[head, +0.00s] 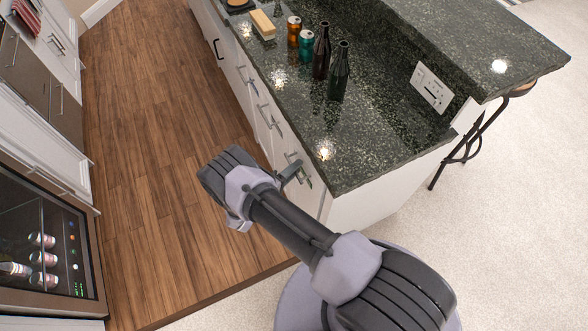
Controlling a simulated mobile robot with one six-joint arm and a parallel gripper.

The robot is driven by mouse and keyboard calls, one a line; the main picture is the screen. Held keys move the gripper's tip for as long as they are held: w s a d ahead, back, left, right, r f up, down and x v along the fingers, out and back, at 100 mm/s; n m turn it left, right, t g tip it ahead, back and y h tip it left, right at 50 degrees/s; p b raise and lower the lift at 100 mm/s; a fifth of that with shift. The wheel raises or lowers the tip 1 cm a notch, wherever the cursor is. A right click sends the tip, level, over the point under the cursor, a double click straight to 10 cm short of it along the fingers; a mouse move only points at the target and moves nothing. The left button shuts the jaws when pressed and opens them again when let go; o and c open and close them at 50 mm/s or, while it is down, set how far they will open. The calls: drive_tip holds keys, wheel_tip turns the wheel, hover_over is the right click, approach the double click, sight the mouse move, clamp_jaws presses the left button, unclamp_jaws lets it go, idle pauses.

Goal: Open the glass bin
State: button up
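No label or sign marks a glass bin in view. White cabinet fronts (262,133) with bar handles run under the dark granite counter (355,135). The nearest front has a metal handle (305,176) near the counter's close corner. My gripper (296,172) is at that handle, mostly hidden behind my wrist. Its visible part appears beside or against the handle. I cannot tell whether the fingers are around it, or open or shut. The nearest front looks flush with the others, though my arm covers its lower part.
On the counter stand two dark bottles (339,75), an orange can (294,32), a teal can (306,45) and a sponge-like block (263,24). A glass-door fridge (45,250) is at left. The wooden floor (150,150) is clear. A stool (470,145) stands at right.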

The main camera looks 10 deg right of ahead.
drive_tip(key=shift+c, duration=0.2)
clamp_jaws()
idle(1.1)
